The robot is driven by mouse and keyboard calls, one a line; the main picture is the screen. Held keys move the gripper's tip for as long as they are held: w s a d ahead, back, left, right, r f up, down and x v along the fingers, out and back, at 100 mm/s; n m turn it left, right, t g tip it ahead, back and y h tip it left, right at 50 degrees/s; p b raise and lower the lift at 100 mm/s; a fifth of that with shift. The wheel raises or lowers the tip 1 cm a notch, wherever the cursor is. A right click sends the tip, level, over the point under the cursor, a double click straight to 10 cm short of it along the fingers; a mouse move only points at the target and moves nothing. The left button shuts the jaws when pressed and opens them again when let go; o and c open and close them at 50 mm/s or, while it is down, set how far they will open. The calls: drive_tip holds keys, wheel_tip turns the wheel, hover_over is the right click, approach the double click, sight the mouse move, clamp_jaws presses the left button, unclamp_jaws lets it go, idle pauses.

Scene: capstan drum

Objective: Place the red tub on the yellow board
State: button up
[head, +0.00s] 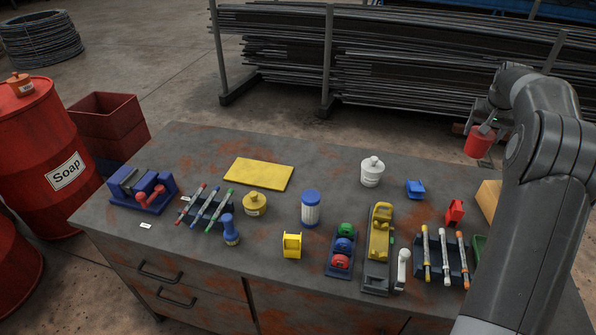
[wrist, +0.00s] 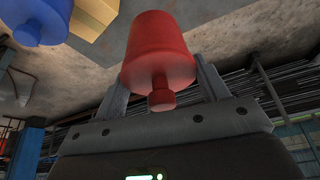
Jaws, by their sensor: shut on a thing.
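The red tub (head: 479,141) is held in the air above the far right part of the workbench in the head view. It also fills the upper middle of the wrist view (wrist: 158,50), where its small knob points toward the camera. My gripper (wrist: 165,85) is shut on it, with one finger on each side. In the head view my gripper (head: 487,127) is partly hidden by my arm. The yellow board (head: 258,174) lies flat and bare on the left back part of the bench, well to the left of the tub.
A white tub (head: 372,171) and a blue bin (head: 415,189) stand between the tub and the board. A yellow tub (head: 255,204) and a blue-lidded jar (head: 310,208) stand in front of the board. The bench (head: 320,165) behind them is clear.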

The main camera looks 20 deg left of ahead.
drive_tip(key=s+a+n+y, duration=0.15)
drive_tip(key=a+n, duration=0.45)
drive_tip(key=a, duration=2.2)
drive_tip(key=s+a+n+g+y, duration=0.1)
drive_tip(key=s+a+n, duration=0.25)
drive_tip(key=a, duration=0.75)
drive_tip(key=s+a+n+y, duration=0.2)
drive_tip(key=s+a, duration=0.3)
drive_tip(key=a, duration=0.5)
drive_tip(key=shift+s+a+f, duration=0.1)
drive_tip(key=shift+a+f, duration=1.95)
drive_tip(key=shift+f, duration=0.6)
drive_tip(key=shift+s+a+f, duration=0.1)
drive_tip(key=shift+a+f, duration=1.9)
drive_tip(key=shift+f, duration=0.65)
drive_tip(key=shift+a+f, duration=2.05)
drive_tip(key=shift+f, duration=0.6)
